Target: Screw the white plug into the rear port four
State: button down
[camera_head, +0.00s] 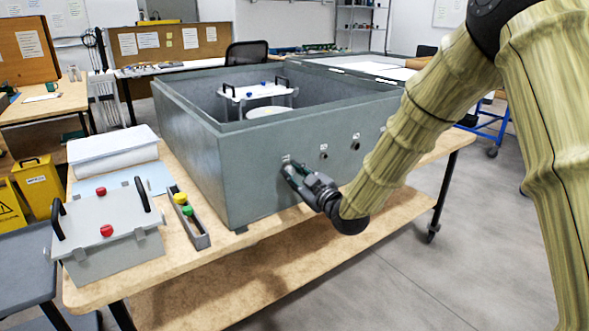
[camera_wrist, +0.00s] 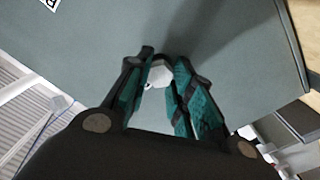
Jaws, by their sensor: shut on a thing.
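My gripper (camera_head: 291,171) is at the front wall of the grey analyser box (camera_head: 262,170), at the left end of a row of ports. In the wrist view my gripper (camera_wrist: 160,72) is shut on the white plug (camera_wrist: 159,75), which sits between the teal fingertips against the grey wall. Whether the plug is seated in a port is hidden. Other ports show to the right, one (camera_head: 324,151) near the middle and another (camera_head: 356,141) further right. The plug is barely visible in the head view.
A narrow tray (camera_head: 201,239) with a yellow and a green plug stands left of the box. The wooden table (camera_head: 175,262) has a bare front strip.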

jog(key=m+p, duration=0.1)
jog(key=m, duration=0.1)
jog(key=m+p, duration=0.1)
jog(key=m, duration=0.1)
jog(key=shift+r+m, duration=0.2)
jog(key=shift+m, duration=0.1)
jog(key=m+p, duration=0.1)
jog(key=m, duration=0.3)
jog(key=shift+w+m, duration=0.1)
jog(key=shift+m, duration=0.2)
jog(key=m+p, duration=0.1)
jog(key=m, duration=0.3)
jog(key=shift+d+f+m, duration=0.1)
jog(key=shift+m, duration=0.2)
jog(key=m, duration=0.4)
jog(key=c, duration=1.4)
grip_release()
jog(key=shift+o, duration=0.2)
